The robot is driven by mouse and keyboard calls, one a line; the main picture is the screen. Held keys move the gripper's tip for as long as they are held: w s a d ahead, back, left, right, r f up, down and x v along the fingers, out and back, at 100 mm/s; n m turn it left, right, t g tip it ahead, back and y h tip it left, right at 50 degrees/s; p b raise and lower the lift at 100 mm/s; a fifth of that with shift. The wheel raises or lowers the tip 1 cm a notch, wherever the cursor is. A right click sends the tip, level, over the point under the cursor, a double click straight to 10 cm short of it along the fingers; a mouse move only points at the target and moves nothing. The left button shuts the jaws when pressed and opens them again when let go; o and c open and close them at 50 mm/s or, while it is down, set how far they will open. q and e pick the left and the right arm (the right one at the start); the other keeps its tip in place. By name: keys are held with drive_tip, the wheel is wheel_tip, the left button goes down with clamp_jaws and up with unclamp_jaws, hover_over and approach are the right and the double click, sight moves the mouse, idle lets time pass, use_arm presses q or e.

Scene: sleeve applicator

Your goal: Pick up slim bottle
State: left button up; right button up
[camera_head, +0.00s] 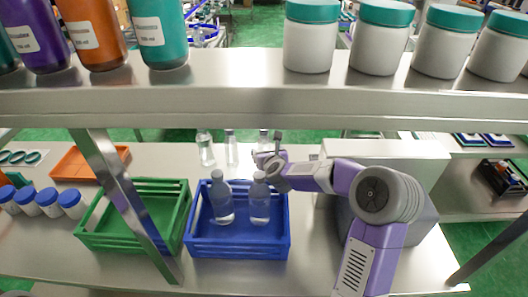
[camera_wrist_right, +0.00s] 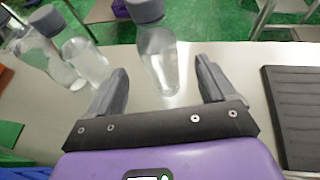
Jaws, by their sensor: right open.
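A clear slim bottle (camera_wrist_right: 158,60) with a grey cap stands upright on the table, between the spread fingers of my right gripper (camera_wrist_right: 162,75) in the wrist view. I cannot tell how deep between the fingers it is. In the head view this bottle (camera_head: 264,137) is partly hidden behind my right gripper (camera_head: 268,156), beyond the blue crate. Two more clear bottles stand to its left, one at the far left (camera_head: 205,148) and one in the middle (camera_head: 231,148). My right gripper is open and empty. My left gripper is not in view.
A blue crate (camera_head: 237,249) holds two grey-capped bottles. A green crate (camera_head: 128,240) and an orange tray (camera_head: 75,168) lie left. A shelf (camera_head: 220,100) with jars and coloured bottles crosses above. A grey box (camera_head: 390,155) stands right, behind my arm.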

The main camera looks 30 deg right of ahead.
sight(265, 148)
drive_tip(key=shift+x, duration=3.05)
drive_tip(key=c, duration=1.3)
